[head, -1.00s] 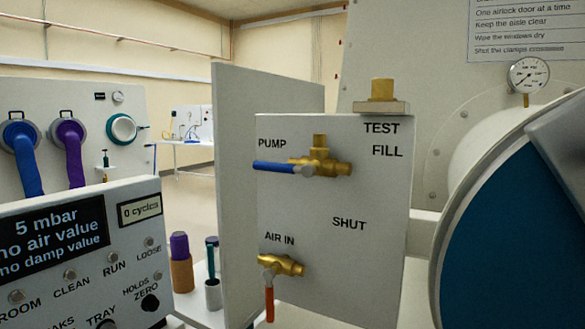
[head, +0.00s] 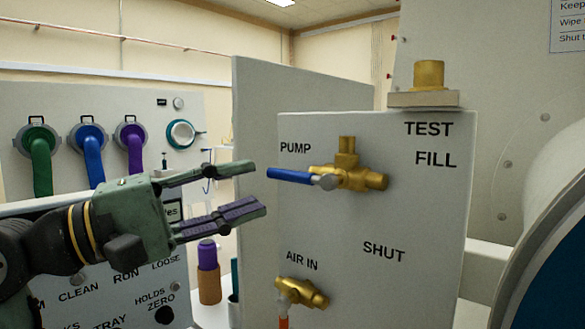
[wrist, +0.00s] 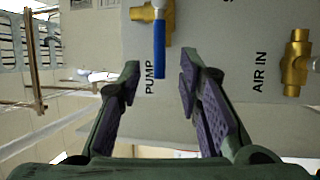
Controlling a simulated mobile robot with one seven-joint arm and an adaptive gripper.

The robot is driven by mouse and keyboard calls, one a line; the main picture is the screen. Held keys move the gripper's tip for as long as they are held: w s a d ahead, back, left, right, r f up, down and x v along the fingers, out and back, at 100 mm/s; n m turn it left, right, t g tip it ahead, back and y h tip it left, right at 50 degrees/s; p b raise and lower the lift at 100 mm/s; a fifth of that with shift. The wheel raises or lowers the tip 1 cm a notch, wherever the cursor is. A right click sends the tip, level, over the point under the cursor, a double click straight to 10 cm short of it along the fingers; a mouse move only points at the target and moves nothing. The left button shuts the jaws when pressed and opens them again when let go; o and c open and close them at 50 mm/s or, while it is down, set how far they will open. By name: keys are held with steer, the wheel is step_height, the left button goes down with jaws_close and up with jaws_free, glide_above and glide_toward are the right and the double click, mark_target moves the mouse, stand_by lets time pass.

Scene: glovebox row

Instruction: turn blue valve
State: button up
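The blue valve handle (head: 291,175) sticks out level to the left from a brass valve body (head: 352,178) under the PUMP label on a grey panel. My gripper (head: 258,187) is open and empty, just left of the handle's tip, with its fingers pointing right. In the wrist view, the blue handle (wrist: 159,48) comes down from the top, beyond the open fingertips and between their lines. The brass body (wrist: 150,12) is partly cut off there. The fingers do not appear to touch the handle.
A second brass valve (head: 303,292) with a red handle (head: 284,322) sits below, by AIR IN. A tall grey plate (head: 300,110) stands behind the panel's left edge. A purple-topped bottle (head: 208,255) stands below my gripper. A large round port (head: 560,230) is at right.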

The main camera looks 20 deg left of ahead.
mark_target(282, 177)
steer(key=p+x, duration=0.2)
steer(key=x, duration=0.5)
steer(key=shift+c, duration=0.4)
jaws_close()
stand_by(0.4)
